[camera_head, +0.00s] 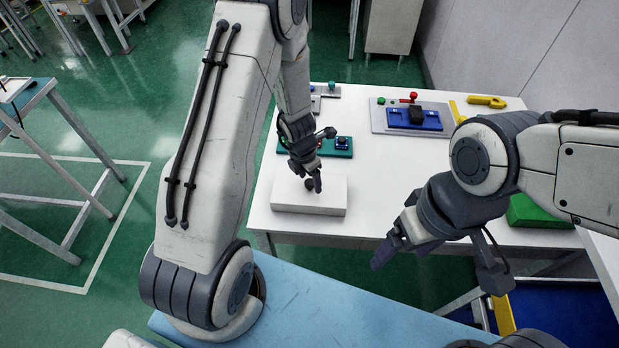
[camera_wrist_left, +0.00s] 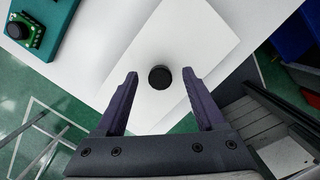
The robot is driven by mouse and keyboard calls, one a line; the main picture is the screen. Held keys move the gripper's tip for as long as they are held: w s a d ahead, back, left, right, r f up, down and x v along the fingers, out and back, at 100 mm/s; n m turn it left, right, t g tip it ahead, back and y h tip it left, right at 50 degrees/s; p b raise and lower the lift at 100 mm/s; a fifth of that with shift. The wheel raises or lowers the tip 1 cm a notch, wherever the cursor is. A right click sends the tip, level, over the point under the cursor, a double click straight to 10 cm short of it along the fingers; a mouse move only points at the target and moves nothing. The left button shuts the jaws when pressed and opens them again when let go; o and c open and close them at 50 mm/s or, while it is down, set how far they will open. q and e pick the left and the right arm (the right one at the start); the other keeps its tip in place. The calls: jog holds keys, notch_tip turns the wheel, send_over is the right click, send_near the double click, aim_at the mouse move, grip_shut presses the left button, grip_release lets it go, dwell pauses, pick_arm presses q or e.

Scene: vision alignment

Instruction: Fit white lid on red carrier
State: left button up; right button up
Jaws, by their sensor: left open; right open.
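The white lid (camera_head: 292,204) is a flat white block with a black knob on top, lying at the front left of the white table. In the left wrist view the lid (camera_wrist_left: 178,40) fills the middle, with its black knob (camera_wrist_left: 159,77). My left gripper (camera_head: 313,184) is over the lid; in the left wrist view its open fingers (camera_wrist_left: 160,74) stand on either side of the knob, with gaps showing. My right gripper (camera_head: 438,262) is open and empty in front of the table's front edge. I cannot make out a red carrier in either view.
A teal board (camera_head: 334,153) with small parts lies just behind the lid. A grey board with a blue block (camera_head: 398,122) and a yellow tool (camera_head: 487,101) are farther back. A green block (camera_head: 540,212) is at the right. The table's middle (camera_head: 385,185) is clear.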

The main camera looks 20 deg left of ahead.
pick_arm(q)
notch_tip(320, 180, up, 10)
jog(key=s+p, duration=0.1)
jog(key=p, duration=0.6)
jog(key=shift+s+a+r+p, duration=0.2)
jog(key=shift+a+p, duration=0.1)
jog(key=shift+a, duration=0.1)
jog(key=s+d+r+m+h+b, duration=0.1)
jog(key=s+d+r+m, duration=0.15)
jog(key=d+m, duration=0.3)
jog(key=s+d+r+m+b, duration=0.1)
jog(key=s+d+r+m, duration=0.1)
jog(key=d+r+m, duration=0.3)
jog(key=s+d+r+m+h+b, duration=0.1)
jog(key=s+d+m+b, duration=0.15)
jog(key=m, duration=0.35)
jog(key=s+d+r+m+y+b, duration=0.1)
jog(key=s+r+m, duration=0.1)
jog(key=s+m, duration=0.5)
jog(key=s+d+r+m+g+b, duration=0.1)
jog(key=s+r+m, duration=0.2)
jog(key=s+m, duration=0.5)
jog(key=m, duration=0.6)
jog(key=shift+r+g+y, duration=0.25)
jog(key=shift+g+y, duration=0.05)
jog(key=shift+y, duration=0.1)
jog(key=shift+s, duration=0.1)
